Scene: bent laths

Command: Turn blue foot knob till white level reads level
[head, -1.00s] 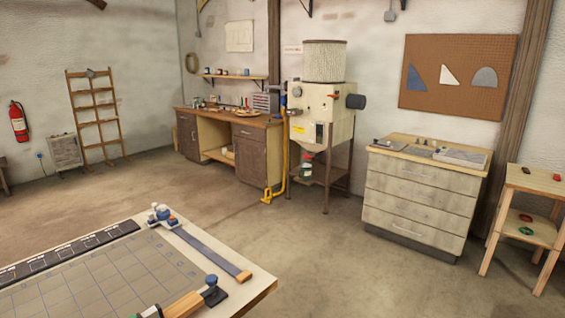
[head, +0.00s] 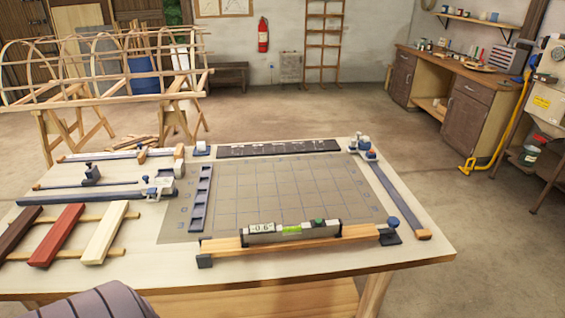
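The white level (head: 274,238) lies along the top of a wooden bar (head: 220,246) near the front edge of the workbench in the head view. Its display (head: 262,228) reads about -0.6, and a green vial (head: 291,230) sits beside it. The blue foot knob (head: 393,222) stands upright on a dark foot (head: 390,237) at the bar's right end. A dark block (head: 205,262) is at the bar's left end. Neither of my grippers is in view, and nothing touches the knob.
A gridded mat (head: 290,190) covers the middle of the workbench (head: 330,262). A flat strip (head: 395,198) with clamp parts lies on the right. Clamps (head: 150,188) and brown, red and cream laths (head: 57,235) lie on the left. A lath frame on trestles (head: 95,85) stands behind.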

